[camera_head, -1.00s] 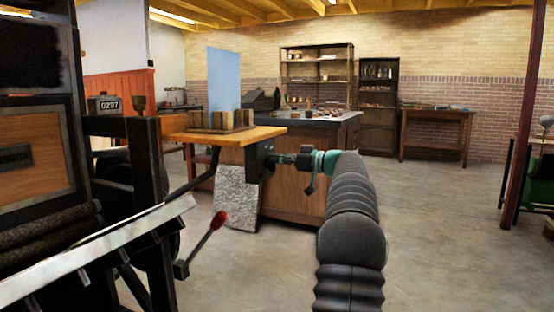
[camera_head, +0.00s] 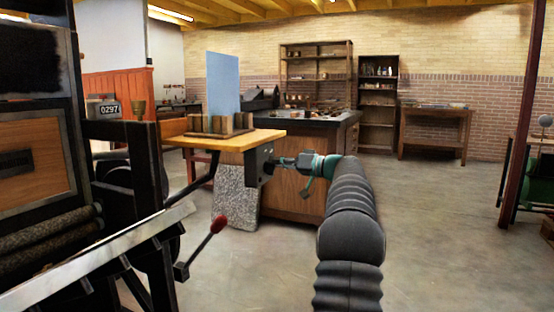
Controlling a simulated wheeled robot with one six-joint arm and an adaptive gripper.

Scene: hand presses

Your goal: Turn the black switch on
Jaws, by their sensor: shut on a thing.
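The black switch (camera_head: 267,168) is a small dark knob on a dark grey box (camera_head: 253,170) fixed at the front edge of the yellow wooden table (camera_head: 230,142). My gripper (camera_head: 276,164) reaches it from the right, with its fingers at the knob, and is shut on it. The green wrist part of my arm shows just right of the gripper. The fingertips and the exact position of the knob are too small to tell clearly.
A speckled stone slab (camera_head: 236,197) leans below the table. A wooden cabinet (camera_head: 297,187) stands behind my gripper.

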